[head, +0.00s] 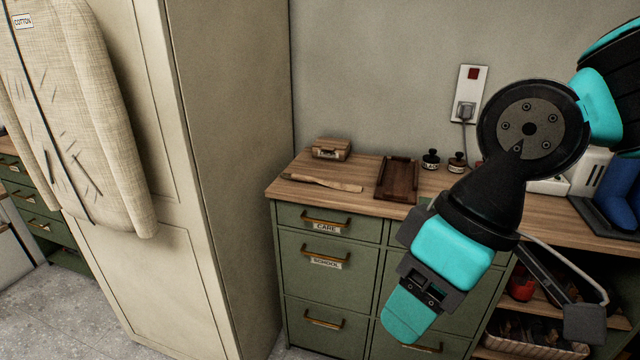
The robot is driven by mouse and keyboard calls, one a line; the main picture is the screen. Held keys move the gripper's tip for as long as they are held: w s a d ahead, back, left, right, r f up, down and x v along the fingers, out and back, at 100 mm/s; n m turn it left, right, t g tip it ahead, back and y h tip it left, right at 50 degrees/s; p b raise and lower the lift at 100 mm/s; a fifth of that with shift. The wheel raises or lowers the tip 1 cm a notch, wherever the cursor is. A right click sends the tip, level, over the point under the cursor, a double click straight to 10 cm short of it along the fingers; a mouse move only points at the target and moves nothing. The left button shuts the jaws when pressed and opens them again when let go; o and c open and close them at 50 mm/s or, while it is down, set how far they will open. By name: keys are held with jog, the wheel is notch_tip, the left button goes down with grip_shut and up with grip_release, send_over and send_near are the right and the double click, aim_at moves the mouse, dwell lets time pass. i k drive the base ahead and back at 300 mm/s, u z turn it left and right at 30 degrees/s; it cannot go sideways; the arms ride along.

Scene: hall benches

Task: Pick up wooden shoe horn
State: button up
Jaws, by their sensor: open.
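The wooden shoe horn (322,183), long, thin and light brown, lies flat on the wooden counter top (290,193) near its left front, in front of a small wooden box. My gripper (497,322) hangs at the right in the head view, pointing down, in front of the green drawers as seen here. Its fingers are spread apart with nothing between them. It is well apart from the shoe horn, to its right. My arm hides part of the counter and the drawers behind it.
A small wooden box (331,149) stands behind the shoe horn, and a dark wooden tray (397,180) lies to its right. Two small dark jars (431,160) stand farther right. A tall cream cabinet (240,150) rises left of the counter. A blue boot (618,195) stands far right.

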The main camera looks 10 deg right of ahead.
aim_at(306, 179)
jog(key=z, duration=0.5)
jog(key=k, duration=0.65)
jog(key=z, duration=0.6)
jog(key=i, duration=0.6)
jog(key=u, duration=0.45)
jog(key=i, duration=0.65)
jog(key=u, duration=1.05)
jog(key=i, duration=0.35)
jog(key=u, duration=0.35)
